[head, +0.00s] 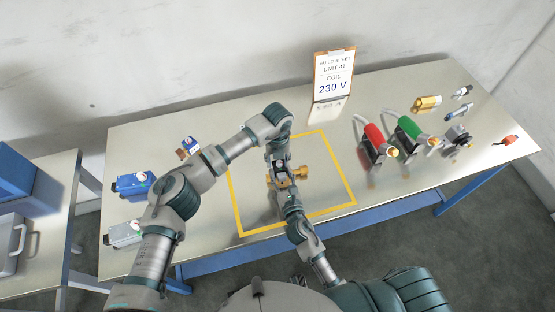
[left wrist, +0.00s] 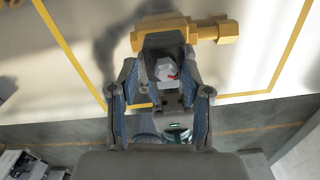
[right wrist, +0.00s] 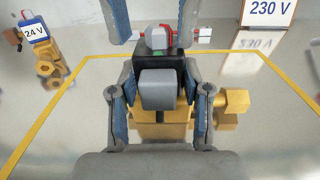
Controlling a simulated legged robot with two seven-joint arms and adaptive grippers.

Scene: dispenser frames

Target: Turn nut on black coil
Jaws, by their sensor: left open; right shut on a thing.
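A brass valve body (head: 300,173) lies inside the yellow-outlined square on the table. It also shows at the top of the left wrist view (left wrist: 150,25). The black coil (right wrist: 155,65) sits on it, with a grey block (right wrist: 156,90) on the side facing my right wrist. A pale nut (left wrist: 166,70) with a red mark is on top of the coil. My right gripper (right wrist: 160,95) is shut on the black coil, one finger on each side. My left gripper (left wrist: 160,85) is open, its fingers on either side of the nut, apart from it. Contact is hidden in the head view.
A 230 V sign (head: 332,80) stands behind the square. Red (head: 374,137) and green (head: 408,128) parts stand to the right, with brass and metal fittings (head: 427,104) beyond. Blue (head: 133,185) and grey (head: 124,234) units and a 24 V part (head: 188,147) are at left.

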